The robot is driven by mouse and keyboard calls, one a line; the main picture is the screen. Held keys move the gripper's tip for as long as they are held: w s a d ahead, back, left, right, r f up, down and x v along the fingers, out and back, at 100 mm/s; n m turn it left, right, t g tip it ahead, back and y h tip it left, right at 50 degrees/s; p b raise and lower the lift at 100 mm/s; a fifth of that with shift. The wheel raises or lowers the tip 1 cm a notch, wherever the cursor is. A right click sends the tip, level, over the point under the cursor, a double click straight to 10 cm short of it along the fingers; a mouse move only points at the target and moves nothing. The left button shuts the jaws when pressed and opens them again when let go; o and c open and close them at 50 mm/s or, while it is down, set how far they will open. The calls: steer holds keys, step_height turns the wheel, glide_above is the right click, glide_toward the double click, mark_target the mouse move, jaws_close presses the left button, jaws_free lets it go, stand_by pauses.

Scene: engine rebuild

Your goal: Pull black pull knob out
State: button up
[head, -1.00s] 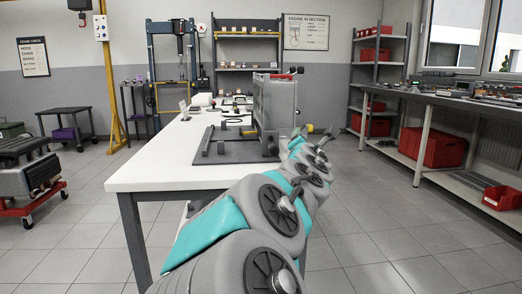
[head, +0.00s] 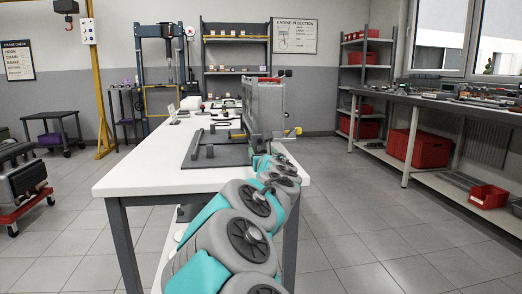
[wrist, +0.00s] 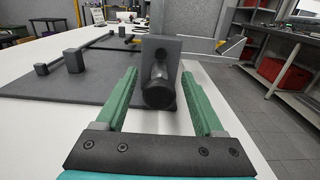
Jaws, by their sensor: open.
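The black pull knob (wrist: 158,94) is a dark round-ended knob on a short stem in the wrist view. It comes out of an upright grey bracket (wrist: 174,52) at the edge of a dark base plate (wrist: 90,88). My gripper (wrist: 159,76) is open, with one green finger to the left of the knob and one to the right. Gaps show between the knob and both fingers, so I see no grip on it. In the head view my arm reaches to the near right side of the fixture (head: 264,105), and the knob cannot be made out there.
The fixture stands on a white table (head: 140,178). Grey posts and a bar (wrist: 75,60) rise from the base plate left of my gripper. A workbench with red bins (head: 415,147) stands at right, with open floor between.

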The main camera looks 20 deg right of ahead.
steer(key=shift+x, duration=0.8)
steer(key=shift+c, duration=0.3)
jaws_close()
stand_by(0.7)
